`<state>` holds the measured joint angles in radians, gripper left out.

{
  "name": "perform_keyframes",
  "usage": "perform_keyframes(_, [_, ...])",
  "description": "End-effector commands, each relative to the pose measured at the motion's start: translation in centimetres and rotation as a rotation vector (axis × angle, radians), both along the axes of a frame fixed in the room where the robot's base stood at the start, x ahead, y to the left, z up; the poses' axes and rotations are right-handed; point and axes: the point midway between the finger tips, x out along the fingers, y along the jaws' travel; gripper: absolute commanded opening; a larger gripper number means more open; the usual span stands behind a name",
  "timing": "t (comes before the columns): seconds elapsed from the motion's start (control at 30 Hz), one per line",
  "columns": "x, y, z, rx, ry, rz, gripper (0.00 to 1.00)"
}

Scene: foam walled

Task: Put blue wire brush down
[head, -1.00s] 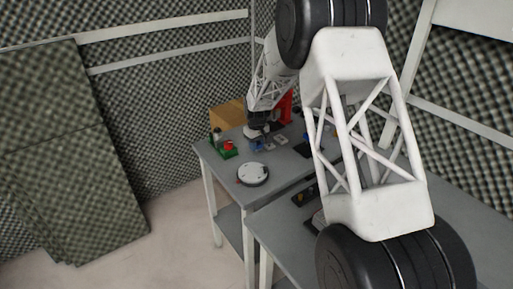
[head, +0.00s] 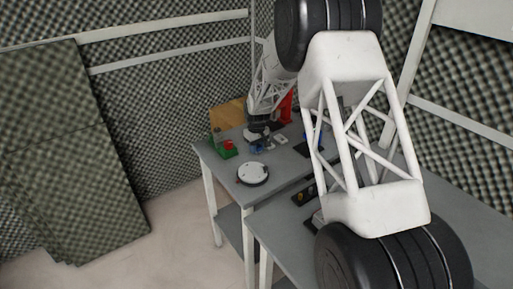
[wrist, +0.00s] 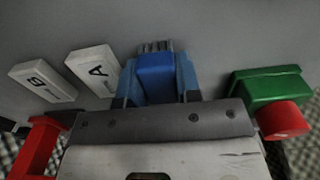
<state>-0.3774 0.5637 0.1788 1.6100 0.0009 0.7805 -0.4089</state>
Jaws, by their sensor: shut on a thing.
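The blue wire brush (wrist: 156,78) is between the blue fingers of my gripper (wrist: 158,68) in the wrist view. My gripper is shut on it. The brush's grey bristles (wrist: 155,46) stick out past the fingertips, toward the grey table top (wrist: 220,40). I cannot tell whether the bristles touch the table. In the head view my gripper (head: 257,148) is low over the far table, and the brush is too small there to make out clearly.
White blocks marked A (wrist: 93,70) and B (wrist: 42,82) lie left of the brush. A green box (wrist: 268,88) with a red knob (wrist: 283,120) is at the right. A white disc (head: 253,172) sits near the table's front edge. A wooden box (head: 228,115) stands behind.

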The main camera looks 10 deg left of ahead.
Motion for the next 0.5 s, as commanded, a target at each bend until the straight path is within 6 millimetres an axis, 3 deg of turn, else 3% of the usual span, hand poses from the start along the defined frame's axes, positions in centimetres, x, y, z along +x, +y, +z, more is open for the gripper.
perform_keyframes(0.03, [-0.29, -0.11, -1.31, -0.004, 0.01, 0.0, 0.0])
perform_keyframes(0.17, [-0.37, -0.14, -1.63, -0.005, 0.012, 0.0, 0.0])
perform_keyframes(0.2, [-0.41, -0.16, -1.74, -0.005, 0.013, 0.0, 0.38])
perform_keyframes(0.33, [-0.55, -0.15, -1.98, -0.006, 0.016, 0.0, 0.57])
perform_keyframes(0.5, [-0.71, -0.04, -2.08, -0.006, 0.019, 0.0, 0.57])
